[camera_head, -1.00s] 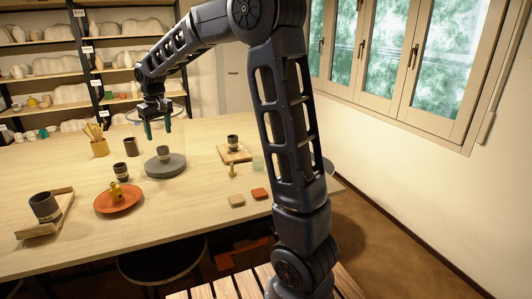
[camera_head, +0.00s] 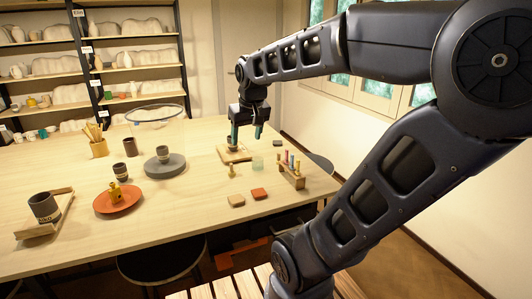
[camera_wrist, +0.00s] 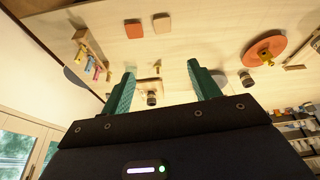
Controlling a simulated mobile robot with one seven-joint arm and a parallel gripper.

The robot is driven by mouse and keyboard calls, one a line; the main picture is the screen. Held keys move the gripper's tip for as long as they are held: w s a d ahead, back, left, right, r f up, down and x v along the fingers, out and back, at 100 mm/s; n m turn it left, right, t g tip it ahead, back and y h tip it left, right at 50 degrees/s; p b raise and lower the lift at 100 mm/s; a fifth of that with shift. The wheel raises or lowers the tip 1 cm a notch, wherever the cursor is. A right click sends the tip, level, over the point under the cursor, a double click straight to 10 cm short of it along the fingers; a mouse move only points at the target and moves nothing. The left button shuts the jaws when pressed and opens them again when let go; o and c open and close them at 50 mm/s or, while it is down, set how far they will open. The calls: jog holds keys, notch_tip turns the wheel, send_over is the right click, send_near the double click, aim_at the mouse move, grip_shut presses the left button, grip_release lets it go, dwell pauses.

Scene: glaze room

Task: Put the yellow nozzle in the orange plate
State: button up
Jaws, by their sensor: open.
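A small yellow nozzle (camera_head: 232,171) stands on the table, left of a wooden rack (camera_head: 292,178). It also shows in the wrist view (camera_wrist: 157,66). The rack holds several coloured pieces (camera_wrist: 90,68), some of them yellowish; their exact shapes are too small to tell. The orange plate (camera_head: 131,203) lies at the front left with a yellow bottle-like piece (camera_head: 116,193) on it; the plate also shows in the wrist view (camera_wrist: 283,36). My gripper (camera_head: 247,136) is open and empty, above a dark cup (camera_head: 233,148) on a wooden board and beyond the nozzle.
A pale glass (camera_head: 258,163) and two tiles, beige (camera_head: 236,201) and red (camera_head: 258,194), are near the nozzle. Another cup (camera_head: 44,208) sits at the far left.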

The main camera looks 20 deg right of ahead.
jog(key=s+d+f+m, duration=0.1)
jog(key=s+d+f, duration=0.2)
jog(key=s, duration=0.4)
jog(key=shift+s+d+f+t, duration=0.15)
jog(key=shift+f+t, duration=0.05)
jog(key=shift+t, duration=0.1)
dwell(0.9)
